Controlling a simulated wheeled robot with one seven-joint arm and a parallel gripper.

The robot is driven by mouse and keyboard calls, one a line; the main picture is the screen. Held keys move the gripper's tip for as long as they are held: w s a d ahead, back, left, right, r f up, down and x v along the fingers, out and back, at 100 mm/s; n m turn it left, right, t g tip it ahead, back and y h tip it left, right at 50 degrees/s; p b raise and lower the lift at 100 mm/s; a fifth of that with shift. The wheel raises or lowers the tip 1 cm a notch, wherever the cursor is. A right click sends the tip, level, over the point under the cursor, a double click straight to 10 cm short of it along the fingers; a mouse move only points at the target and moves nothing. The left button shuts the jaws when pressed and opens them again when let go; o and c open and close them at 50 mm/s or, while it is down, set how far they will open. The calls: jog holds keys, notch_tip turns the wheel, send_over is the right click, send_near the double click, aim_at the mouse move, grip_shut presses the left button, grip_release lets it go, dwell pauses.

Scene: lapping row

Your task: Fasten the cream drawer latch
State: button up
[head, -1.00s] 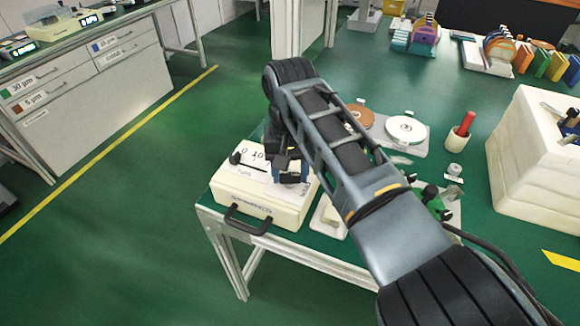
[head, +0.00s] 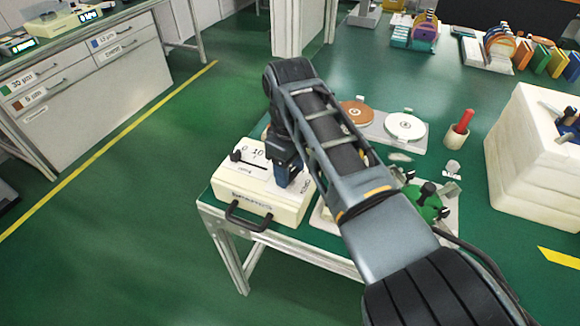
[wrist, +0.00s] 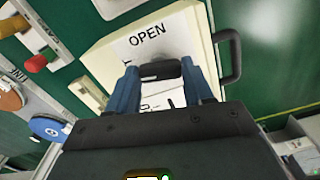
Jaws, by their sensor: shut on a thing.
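The cream drawer unit (head: 258,205) sits at the near left corner of the green table, with a black pull handle (head: 248,219) on its front. In the wrist view, its top (wrist: 110,58) carries a white plate marked OPEN (wrist: 147,36). My gripper (wrist: 160,72), with blue fingers, reaches down onto this top; it also shows in the head view (head: 286,178). The fingers are shut on a short black latch piece (wrist: 160,70) below the word OPEN. In the head view my gripper and arm hide the latch, so whether it is fastened cannot be told.
A tray with a brown disc (head: 356,112) and a white disc (head: 405,127) lies behind my arm. A cup with a red stick (head: 457,135) and a cream block stack (head: 535,150) stand to the right. A green-knobbed fixture (head: 428,202) is close beside my forearm.

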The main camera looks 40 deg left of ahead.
aim_at(290, 173)
jog(key=shift+n, duration=1.2)
jog(key=o, duration=1)
jog(key=shift+o, duration=0.2)
jog(key=shift+r+b, duration=0.3)
jog(key=shift+r, duration=3.6)
